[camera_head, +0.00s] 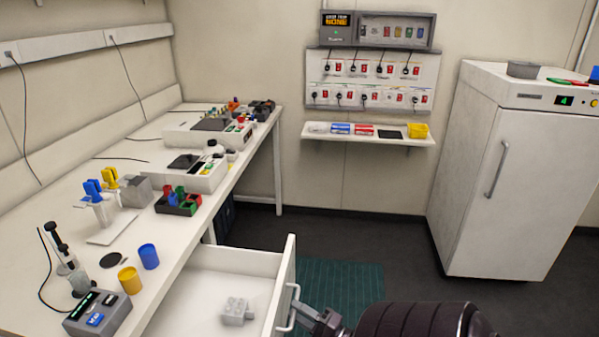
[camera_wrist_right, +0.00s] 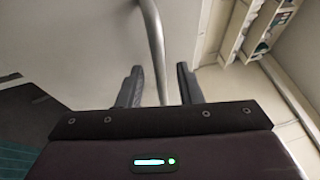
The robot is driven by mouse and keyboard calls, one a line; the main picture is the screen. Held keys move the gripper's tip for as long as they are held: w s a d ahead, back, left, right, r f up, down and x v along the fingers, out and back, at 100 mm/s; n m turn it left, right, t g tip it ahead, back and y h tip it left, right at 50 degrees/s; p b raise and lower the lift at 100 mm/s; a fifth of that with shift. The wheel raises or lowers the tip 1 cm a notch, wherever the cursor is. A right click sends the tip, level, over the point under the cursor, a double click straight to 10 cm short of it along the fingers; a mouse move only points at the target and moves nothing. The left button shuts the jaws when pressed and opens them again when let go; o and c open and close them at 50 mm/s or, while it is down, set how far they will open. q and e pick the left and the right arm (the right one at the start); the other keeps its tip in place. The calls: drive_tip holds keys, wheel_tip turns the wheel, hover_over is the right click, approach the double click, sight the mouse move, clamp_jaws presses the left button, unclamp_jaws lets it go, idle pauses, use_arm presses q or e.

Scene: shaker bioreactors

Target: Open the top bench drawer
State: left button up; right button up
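The top bench drawer (camera_head: 262,262) is pulled out from the white bench, and its inside shows in the head view. A small light-grey block (camera_head: 236,312) lies in it. The drawer's handle (camera_head: 293,308) is a curved bar on its front; it also shows in the right wrist view (camera_wrist_right: 154,38). My right gripper (camera_head: 312,312) is at the handle; in the right wrist view its fingers (camera_wrist_right: 159,85) stand apart with the bar running between them and a visible gap on each side. My left gripper is not in view.
The white bench (camera_head: 110,250) carries a pipette stand, yellow and blue cups, a rack of coloured blocks and several devices. A green floor mat (camera_head: 340,285) lies right of the drawer. A white fridge (camera_head: 510,180) stands at the right. The dark floor between is clear.

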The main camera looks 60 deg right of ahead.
drive_tip(key=s+f+b, duration=0.1)
drive_tip(key=s, duration=0.6)
drive_tip(key=shift+s+f, duration=0.2)
drive_tip(key=shift+s, duration=0.15)
drive_tip(key=s+a+f+n+g, duration=0.1)
drive_tip(key=a+f+n+g, duration=0.5)
drive_tip(key=f, duration=0.7)
drive_tip(key=s+a+f+n+g, duration=0.1)
drive_tip(key=a+f+n+g, duration=0.25)
drive_tip(key=a+f, duration=0.8)
drive_tip(key=s+a+f+n+g, duration=0.4)
drive_tip(key=s+f+n, duration=0.2)
drive_tip(key=f, duration=0.1)
drive_tip(key=s+a+f+n+g, duration=0.4)
drive_tip(key=s+f+n+g, duration=0.1)
drive_tip(key=s+f+n, duration=0.1)
drive_tip(key=shift+s+f, duration=0.45)
drive_tip(key=shift+s, duration=0.35)
drive_tip(key=shift+d+g, duration=0.1)
drive_tip(key=shift+g, duration=0.15)
